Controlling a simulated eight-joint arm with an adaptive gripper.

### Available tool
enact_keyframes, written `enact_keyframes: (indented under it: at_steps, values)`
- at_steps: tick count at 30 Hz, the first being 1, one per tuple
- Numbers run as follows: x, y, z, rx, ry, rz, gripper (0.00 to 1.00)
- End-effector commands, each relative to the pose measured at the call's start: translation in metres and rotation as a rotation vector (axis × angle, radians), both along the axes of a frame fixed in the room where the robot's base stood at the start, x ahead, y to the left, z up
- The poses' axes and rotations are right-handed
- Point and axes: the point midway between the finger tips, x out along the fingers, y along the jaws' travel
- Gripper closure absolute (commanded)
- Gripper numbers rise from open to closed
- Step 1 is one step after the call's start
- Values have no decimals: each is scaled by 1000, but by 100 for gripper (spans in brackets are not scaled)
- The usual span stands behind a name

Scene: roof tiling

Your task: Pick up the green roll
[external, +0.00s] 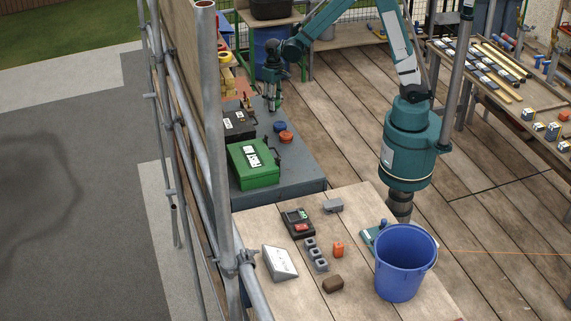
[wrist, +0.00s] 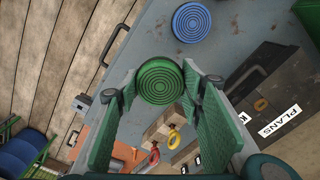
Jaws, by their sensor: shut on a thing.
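The green roll (wrist: 160,81) is round with ringed ridges on its face. In the wrist view it sits between the tips of the two green-padded fingers of my gripper (wrist: 161,88), which are shut on its sides. In the external view my gripper (external: 274,106) points down over the far part of the grey bench. The green roll cannot be made out there. Whether it still touches the bench is hard to tell.
A blue roll (wrist: 190,22) lies close by on the grey bench (external: 306,170), with a red roll (external: 286,137) nearer the camera. A black PLANS case (wrist: 272,98) and a green box (external: 253,165) stand beside them. Scaffold poles (external: 213,120) run along the left.

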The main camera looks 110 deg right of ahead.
Motion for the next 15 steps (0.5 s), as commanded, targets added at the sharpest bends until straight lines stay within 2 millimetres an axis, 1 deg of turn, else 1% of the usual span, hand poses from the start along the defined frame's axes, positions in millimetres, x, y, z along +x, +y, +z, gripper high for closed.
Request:
enact_keyframes:
  at_steps: [3, 6, 15]
  values:
    - [0, 0, 10, 0, 0, 0, 75]
    - [0, 0, 15, 0, 0, 0, 75]
    - [0, 0, 17, 0, 0, 0, 75]
